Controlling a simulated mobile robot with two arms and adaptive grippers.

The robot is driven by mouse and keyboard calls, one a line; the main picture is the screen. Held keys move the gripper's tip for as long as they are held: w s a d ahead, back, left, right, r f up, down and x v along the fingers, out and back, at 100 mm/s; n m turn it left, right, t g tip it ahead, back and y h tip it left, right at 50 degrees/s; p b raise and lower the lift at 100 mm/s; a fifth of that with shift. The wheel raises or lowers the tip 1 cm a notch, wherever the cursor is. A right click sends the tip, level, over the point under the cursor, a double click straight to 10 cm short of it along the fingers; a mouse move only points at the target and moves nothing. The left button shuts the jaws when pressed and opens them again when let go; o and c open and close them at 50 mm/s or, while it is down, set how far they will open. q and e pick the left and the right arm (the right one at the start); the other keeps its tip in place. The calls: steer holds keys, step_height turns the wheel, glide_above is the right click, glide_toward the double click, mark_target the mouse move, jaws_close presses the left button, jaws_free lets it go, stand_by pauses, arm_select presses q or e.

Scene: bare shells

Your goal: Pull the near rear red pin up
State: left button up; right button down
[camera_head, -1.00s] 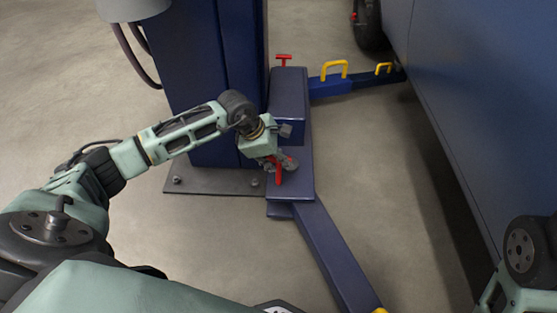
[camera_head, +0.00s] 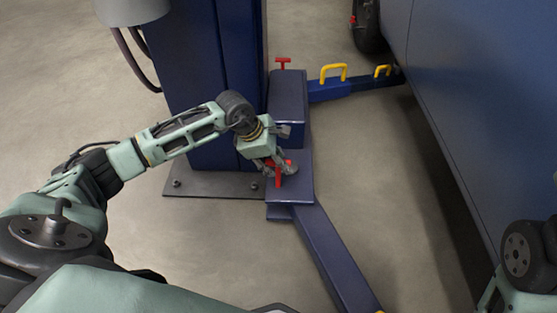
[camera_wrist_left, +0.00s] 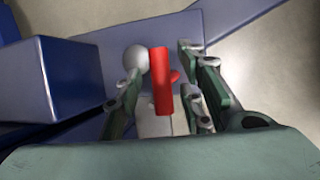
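The near red pin (camera_head: 278,179) has a T-shaped handle and stands on the near end of the blue lift arm carriage, at the foot of the blue column. My left gripper (camera_head: 281,166) is down at this pin and partly hides it in the head view. In the left wrist view the red handle (camera_wrist_left: 162,82) lies between the two fingers of my left gripper (camera_wrist_left: 165,85), with gaps visible on both sides; the fingers are open. Another red T-shaped pin (camera_head: 283,63) stands at the far end of the carriage. My right gripper is not in view.
A blue column (camera_head: 215,80) stands behind the pin on a bolted grey base plate (camera_head: 205,183). A raised blue block (camera_head: 289,100) is beyond the pin. A blue lift arm (camera_head: 335,258) runs toward the front. A blue vehicle side (camera_head: 485,110) bounds the right; grey floor lies between.

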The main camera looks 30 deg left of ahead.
arm_select(q)
steer(key=v, duration=1.1)
steer(key=shift+r, duration=0.3)
steer(key=shift+s, duration=0.1)
